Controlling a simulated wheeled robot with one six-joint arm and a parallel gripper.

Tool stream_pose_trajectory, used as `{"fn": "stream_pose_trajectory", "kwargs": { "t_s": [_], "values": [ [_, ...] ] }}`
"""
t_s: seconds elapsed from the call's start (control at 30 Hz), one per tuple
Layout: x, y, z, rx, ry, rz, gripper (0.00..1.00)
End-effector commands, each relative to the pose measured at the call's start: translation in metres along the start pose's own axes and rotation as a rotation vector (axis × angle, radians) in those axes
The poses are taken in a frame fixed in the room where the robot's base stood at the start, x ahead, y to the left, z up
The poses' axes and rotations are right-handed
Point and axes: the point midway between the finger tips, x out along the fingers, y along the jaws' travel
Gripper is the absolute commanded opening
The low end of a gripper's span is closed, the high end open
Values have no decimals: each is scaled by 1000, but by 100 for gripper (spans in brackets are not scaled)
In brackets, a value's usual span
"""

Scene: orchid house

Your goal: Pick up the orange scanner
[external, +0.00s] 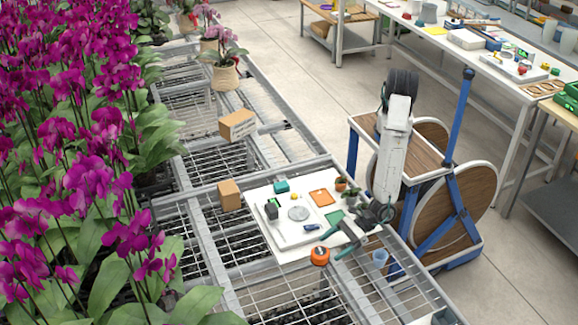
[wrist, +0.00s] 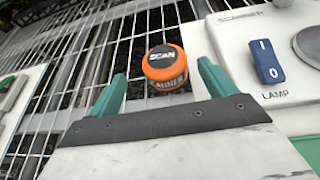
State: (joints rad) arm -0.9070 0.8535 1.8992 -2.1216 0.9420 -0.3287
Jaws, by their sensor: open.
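The orange scanner (external: 320,255) is a small round orange piece with a dark top. In the wrist view the scanner (wrist: 166,70) reads "SCAN" on top and sits over the wire mesh, beside the white panel's edge. My gripper (external: 332,243) has teal fingers and is open, low at the panel's front edge. In the wrist view my gripper (wrist: 162,84) has one finger on each side of the scanner's line, with the scanner just beyond the fingertips. I see no contact with it.
The white panel (external: 268,232) carries a round disc, small coloured parts and an orange square (external: 321,197). A blue lamp switch (wrist: 267,61) is close right of my gripper. Cardboard boxes (external: 237,124) and orchids (external: 70,150) stand left. A blue cup (external: 379,258) is to the right.

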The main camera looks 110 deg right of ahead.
Motion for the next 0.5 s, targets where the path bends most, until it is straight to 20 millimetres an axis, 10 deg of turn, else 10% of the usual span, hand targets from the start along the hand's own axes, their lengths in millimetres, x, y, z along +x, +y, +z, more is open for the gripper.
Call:
{"fn": "stream_pose_trajectory", "kwargs": {
  "t_s": [0.5],
  "values": [
    [67,-6,0,4,-2,-4,83]
  ]
}}
